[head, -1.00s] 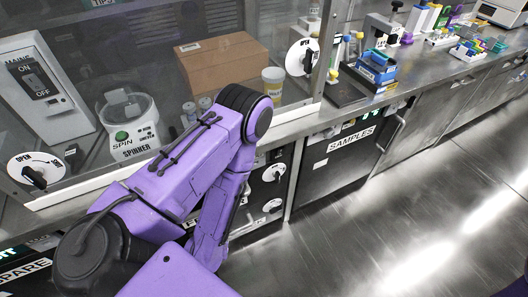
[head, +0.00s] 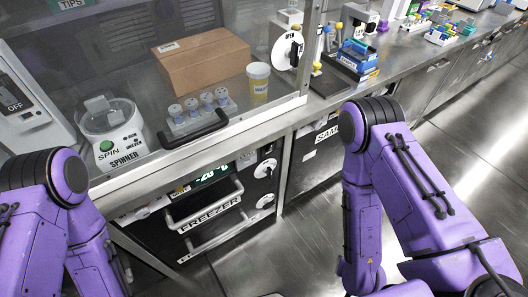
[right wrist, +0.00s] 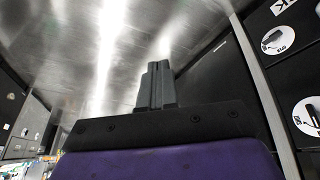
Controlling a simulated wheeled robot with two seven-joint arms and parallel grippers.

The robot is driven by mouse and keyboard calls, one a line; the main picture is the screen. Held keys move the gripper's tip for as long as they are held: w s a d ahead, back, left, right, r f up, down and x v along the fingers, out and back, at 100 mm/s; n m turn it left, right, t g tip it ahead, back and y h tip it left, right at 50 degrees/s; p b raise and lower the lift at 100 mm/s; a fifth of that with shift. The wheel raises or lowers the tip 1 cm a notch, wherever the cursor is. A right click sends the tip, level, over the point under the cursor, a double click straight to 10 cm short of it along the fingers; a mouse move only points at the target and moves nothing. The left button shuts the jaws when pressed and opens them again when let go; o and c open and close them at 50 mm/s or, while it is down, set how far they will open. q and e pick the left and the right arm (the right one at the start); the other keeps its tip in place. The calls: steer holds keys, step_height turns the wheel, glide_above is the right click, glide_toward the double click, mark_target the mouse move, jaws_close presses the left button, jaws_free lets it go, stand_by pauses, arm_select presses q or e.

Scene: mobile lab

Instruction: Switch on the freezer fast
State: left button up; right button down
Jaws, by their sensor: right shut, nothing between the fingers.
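The freezer (head: 170,240) is a dark unit under the counter, with a "FREEZER" label on its drawer front and handle bars. Its lit green display (head: 211,174) appears to read about -20. Two white round dials with black knobs, an upper one (head: 265,168) and a lower one (head: 265,201), sit right of the drawer. My right gripper (right wrist: 155,85) is shut and empty in the right wrist view, clear of any surface. Two white dials show at right there, one above (right wrist: 277,40) and one below (right wrist: 307,116). Both my arms show in the head view; my left gripper is out of sight.
A glass-fronted cabinet above holds a spinner (head: 110,128), a cardboard box (head: 201,62), a tub (head: 258,82) and several capped vials. Its black handle (head: 194,130) sticks out over the freezer. A samples unit (head: 310,148) stands to the right. The floor in front is open.

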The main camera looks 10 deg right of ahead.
arm_select(q)
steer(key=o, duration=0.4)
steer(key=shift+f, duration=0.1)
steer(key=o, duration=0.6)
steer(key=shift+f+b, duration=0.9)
steer(key=shift+b, duration=0.1)
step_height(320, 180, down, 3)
steer(key=b, duration=0.3)
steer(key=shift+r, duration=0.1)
arm_select(e)
steer(key=w+a+f+m+t+y+b, duration=0.3)
steer(key=w+a+f+t+y, duration=0.15)
steer(key=w+a, duration=0.55)
steer(key=w+r+m+t+y+b, duration=0.35)
steer(key=w+r+t+b, duration=0.25)
steer(key=w, duration=0.5)
arm_select(q)
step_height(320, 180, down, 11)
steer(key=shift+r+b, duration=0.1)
steer(key=shift+b, duration=0.7)
arm_select(e)
steer(key=w+d+r+t+y, duration=0.1)
steer(key=w+r+t+y, duration=0.1)
steer(key=r+t, duration=0.3)
step_height(320, 180, up, 3)
steer(key=shift+w+d+r+m, duration=0.1)
steer(key=shift+w+d+m, duration=0.1)
steer(key=shift+w+m, duration=0.25)
steer(key=shift+w, duration=0.1)
